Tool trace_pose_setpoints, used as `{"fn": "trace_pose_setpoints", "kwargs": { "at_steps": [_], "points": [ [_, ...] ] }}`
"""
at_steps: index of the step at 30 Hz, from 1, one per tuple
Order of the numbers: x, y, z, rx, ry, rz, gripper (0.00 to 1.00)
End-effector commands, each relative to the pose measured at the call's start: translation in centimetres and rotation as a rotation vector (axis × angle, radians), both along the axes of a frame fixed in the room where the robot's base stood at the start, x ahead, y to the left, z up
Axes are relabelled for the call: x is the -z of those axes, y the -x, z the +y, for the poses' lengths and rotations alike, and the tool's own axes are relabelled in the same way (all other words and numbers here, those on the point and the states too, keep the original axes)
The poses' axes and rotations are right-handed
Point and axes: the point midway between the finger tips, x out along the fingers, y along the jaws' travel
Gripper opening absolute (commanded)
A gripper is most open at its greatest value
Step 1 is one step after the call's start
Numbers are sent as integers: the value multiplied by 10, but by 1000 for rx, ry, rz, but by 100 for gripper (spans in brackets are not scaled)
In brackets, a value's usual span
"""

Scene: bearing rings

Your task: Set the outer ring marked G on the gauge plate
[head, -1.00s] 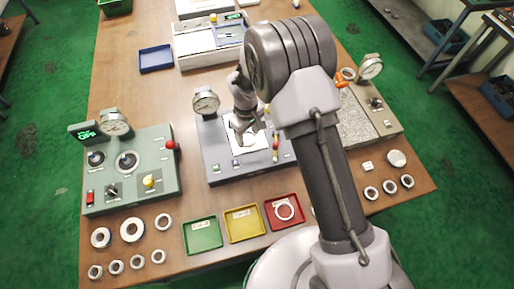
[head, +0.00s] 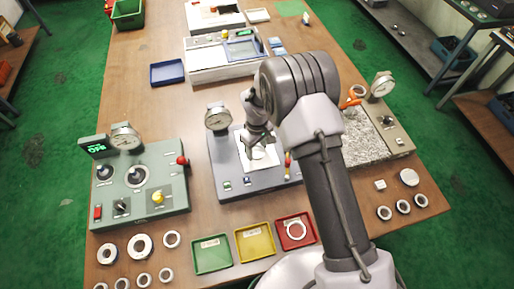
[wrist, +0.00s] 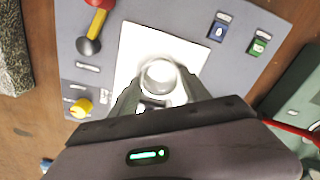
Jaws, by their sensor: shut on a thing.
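My gripper (head: 257,146) is over the white square plate (head: 270,160) on a blue-grey gauge station. In the wrist view my gripper (wrist: 158,92) has its two fingers on either side of a pale, shiny ring (wrist: 158,72), shut on it. The ring is over the white plate (wrist: 190,48); I cannot tell whether it touches it. No letter G is readable on the ring. In the head view the ring is too small and hidden to make out.
The station carries a dial gauge (head: 217,118) and a red-yellow lever (wrist: 95,25). A green control box (head: 140,190) stands left, a granite block (head: 365,140) right. Green (head: 212,255), yellow (head: 255,243) and red (head: 284,241) trays line the front, with loose rings (head: 140,247) beside.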

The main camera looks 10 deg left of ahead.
Motion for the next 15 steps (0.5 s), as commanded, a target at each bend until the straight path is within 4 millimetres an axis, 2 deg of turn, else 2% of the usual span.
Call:
{"fn": "trace_pose_setpoints", "kwargs": {
  "at_steps": [10,11,14,15],
  "points": [
    [6,0,0,0,0,0,11],
    [5,0,0,0,0,0,61],
    [4,0,0,0,0,0,80],
    [4,0,0,0,0,0,80]
  ]
}}
